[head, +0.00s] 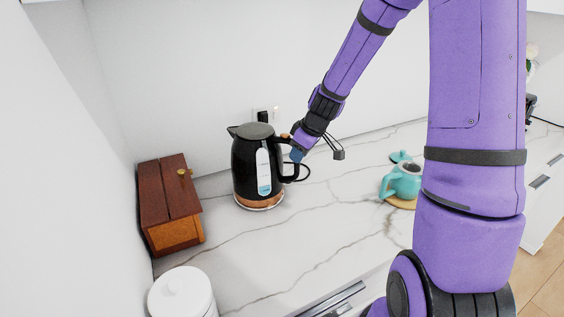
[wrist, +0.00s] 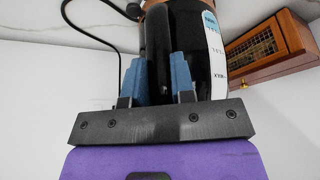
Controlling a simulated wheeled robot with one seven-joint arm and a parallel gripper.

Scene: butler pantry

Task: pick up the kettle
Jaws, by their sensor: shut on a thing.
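The black kettle (head: 257,166) with a copper-coloured base band and a clear water gauge stands upright on the marble counter, left of centre in the head view. Its handle is on its right side. My gripper (head: 298,153) reaches down from the upper right to that handle. In the wrist view the two blue finger pads of my gripper (wrist: 160,82) stand either side of the dark handle, close against it, with the kettle body (wrist: 190,45) behind. My gripper is shut on the handle. From these views I cannot tell any gap under the kettle.
A wooden box (head: 170,205) stands left of the kettle, near the wall. A white lidded canister (head: 182,295) is at the front left. A teal teapot (head: 404,181) sits to the right. A black cord (head: 305,172) and wall socket are behind the kettle. Counter between kettle and teapot is clear.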

